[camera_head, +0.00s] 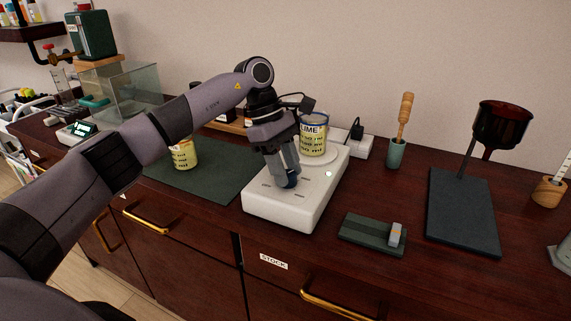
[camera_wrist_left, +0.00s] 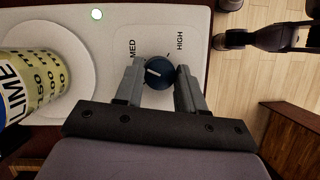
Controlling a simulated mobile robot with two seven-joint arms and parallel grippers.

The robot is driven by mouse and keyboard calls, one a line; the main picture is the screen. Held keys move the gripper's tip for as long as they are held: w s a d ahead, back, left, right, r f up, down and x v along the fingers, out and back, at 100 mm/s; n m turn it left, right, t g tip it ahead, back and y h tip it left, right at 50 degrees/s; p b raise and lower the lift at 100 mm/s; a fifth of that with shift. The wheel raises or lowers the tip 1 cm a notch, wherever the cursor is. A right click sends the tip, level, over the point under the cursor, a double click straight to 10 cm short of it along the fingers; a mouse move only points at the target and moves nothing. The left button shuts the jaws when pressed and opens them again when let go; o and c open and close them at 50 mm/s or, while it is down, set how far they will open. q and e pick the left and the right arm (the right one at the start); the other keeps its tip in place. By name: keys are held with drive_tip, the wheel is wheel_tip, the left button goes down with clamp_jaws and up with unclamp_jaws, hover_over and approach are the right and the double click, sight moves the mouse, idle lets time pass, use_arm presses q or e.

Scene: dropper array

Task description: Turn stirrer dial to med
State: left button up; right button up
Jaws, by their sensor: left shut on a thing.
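The stirrer is a white box (camera_head: 268,209) with a round plate and a dark blue round dial (camera_wrist_left: 158,72) on its top. In the left wrist view the dial has a white pointer line directed left and slightly up. The printed label MED (camera_wrist_left: 132,48) is up and left of the dial, and HIGH (camera_wrist_left: 180,41) is up and right. My left gripper (camera_wrist_left: 160,74) reaches down with one finger on each side of the dial and is shut on it. In the head view my left gripper (camera_head: 288,182) mostly hides the dial (camera_head: 291,181).
A beaker labelled LIME (camera_head: 313,138) stands on the stirrer's plate, close behind my gripper. Another labelled beaker (camera_head: 184,154) is on the dark mat. A green block (camera_head: 372,235) lies to the right. Dark arm parts, possibly mine, show in the left wrist view.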

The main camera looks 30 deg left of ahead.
use_arm(q)
drive_tip(key=shift+w+m+g, duration=0.1)
drive_tip(key=shift+m+g, duration=0.5)
drive_tip(key=shift+m, duration=0.8)
drive_tip(key=shift+y, duration=0.3)
drive_tip(key=o, duration=1)
drive_tip(key=shift+v, duration=3.6)
drive_tip(key=shift+f, duration=0.1)
